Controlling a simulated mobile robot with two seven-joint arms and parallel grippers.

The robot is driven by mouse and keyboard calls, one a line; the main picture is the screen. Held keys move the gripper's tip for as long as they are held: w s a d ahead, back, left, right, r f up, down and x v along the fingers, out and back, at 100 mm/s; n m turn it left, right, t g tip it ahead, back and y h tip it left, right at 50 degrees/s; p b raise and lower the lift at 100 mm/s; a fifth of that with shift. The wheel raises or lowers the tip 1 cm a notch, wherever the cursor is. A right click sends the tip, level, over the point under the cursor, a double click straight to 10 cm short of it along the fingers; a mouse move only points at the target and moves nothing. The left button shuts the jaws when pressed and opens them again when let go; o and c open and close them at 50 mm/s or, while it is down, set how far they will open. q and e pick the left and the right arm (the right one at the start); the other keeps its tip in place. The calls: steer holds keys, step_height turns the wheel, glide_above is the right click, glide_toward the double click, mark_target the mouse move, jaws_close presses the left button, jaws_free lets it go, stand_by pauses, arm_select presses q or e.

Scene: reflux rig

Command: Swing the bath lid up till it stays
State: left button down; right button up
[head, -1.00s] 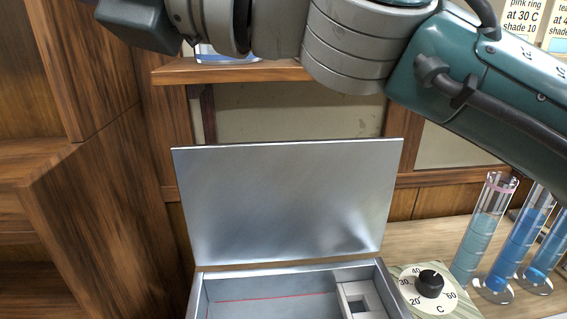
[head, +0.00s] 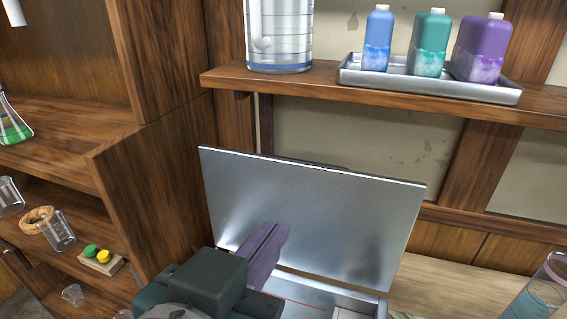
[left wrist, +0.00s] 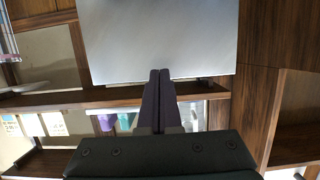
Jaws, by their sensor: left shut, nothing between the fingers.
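The bath lid (head: 325,205), a flat silver metal plate, stands raised at the back of the bath (head: 330,294), leaning slightly back. It also fills the top middle of the left wrist view (left wrist: 160,35). My left gripper (head: 277,232) is shut and empty, its dark purple fingers in front of the lid's lower left part. In the left wrist view, its fingertips (left wrist: 160,72) overlap the lid's edge. I cannot tell whether they touch it. My gripper body hides the bath's front left part. My right gripper is not in view.
A shelf (head: 225,78) above the lid bears a tray (head: 430,84) of bottles and a large graduated vessel (head: 280,35). A wooden cabinet (head: 165,190) stands close at left. A glass cylinder (head: 540,297) stands at lower right.

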arm_select(q)
steer(key=shift+w+r+b+x, duration=0.1)
steer(key=shift+r+b+x, duration=0.1)
steer(key=shift+b+x, duration=1.15)
steer(key=shift+w+r+b+x, duration=0.15)
steer(key=shift+b+x, duration=0.35)
steer(key=shift+x, duration=1.6)
steer(key=shift+s+r+b+x, duration=0.1)
steer(key=shift+r+b+x, duration=0.15)
steer(key=shift+b+x, duration=1.1)
steer(key=shift+w+p, duration=0.4)
steer(key=shift+p, duration=0.15)
steer(key=p, duration=0.8)
glide_toward(299, 189)
steer(key=shift+w+d+r, duration=0.1)
steer(key=shift+w, duration=0.15)
